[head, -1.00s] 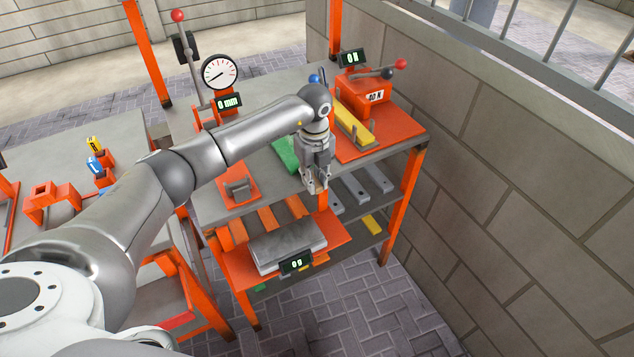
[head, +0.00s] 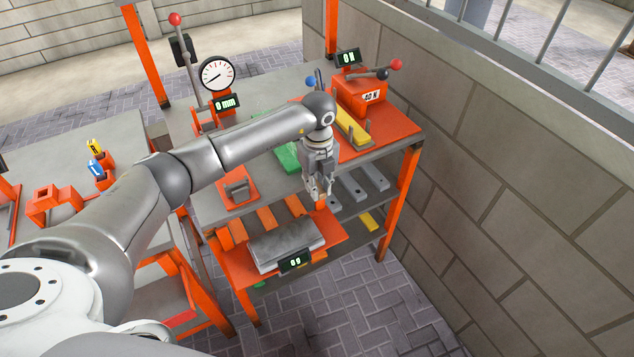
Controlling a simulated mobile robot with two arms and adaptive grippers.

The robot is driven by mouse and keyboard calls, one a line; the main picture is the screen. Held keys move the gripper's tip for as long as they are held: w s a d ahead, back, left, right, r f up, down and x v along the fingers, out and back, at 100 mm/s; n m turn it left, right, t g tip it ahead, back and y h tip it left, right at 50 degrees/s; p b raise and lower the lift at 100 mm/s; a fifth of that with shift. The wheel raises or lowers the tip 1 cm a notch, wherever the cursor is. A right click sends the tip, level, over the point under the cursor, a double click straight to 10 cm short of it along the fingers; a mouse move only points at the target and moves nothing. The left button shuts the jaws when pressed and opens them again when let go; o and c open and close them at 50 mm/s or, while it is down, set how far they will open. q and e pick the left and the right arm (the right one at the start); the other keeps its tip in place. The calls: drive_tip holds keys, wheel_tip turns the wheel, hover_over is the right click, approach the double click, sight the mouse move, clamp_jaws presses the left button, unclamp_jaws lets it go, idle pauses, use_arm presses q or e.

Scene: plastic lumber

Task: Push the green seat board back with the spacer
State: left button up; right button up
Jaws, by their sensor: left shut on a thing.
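The green seat board (head: 288,155) lies on the grey bench top (head: 264,172), partly hidden behind my left forearm and gripper. My left gripper (head: 318,195) points down at the front edge of the bench, in front and to the right of the green board's visible part. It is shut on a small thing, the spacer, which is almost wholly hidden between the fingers. I cannot tell whether the spacer touches the board. My right gripper is not in view.
A dial gauge (head: 217,74) stands at the back left. An orange holder (head: 238,190) is left of the gripper. A scale with a grey plate (head: 286,243) sits below. A block wall (head: 500,170) closes the right side.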

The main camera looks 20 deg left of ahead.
use_arm(q)
drive_tip(key=shift+r+p, duration=1.7)
drive_tip(key=shift+r, duration=0.9)
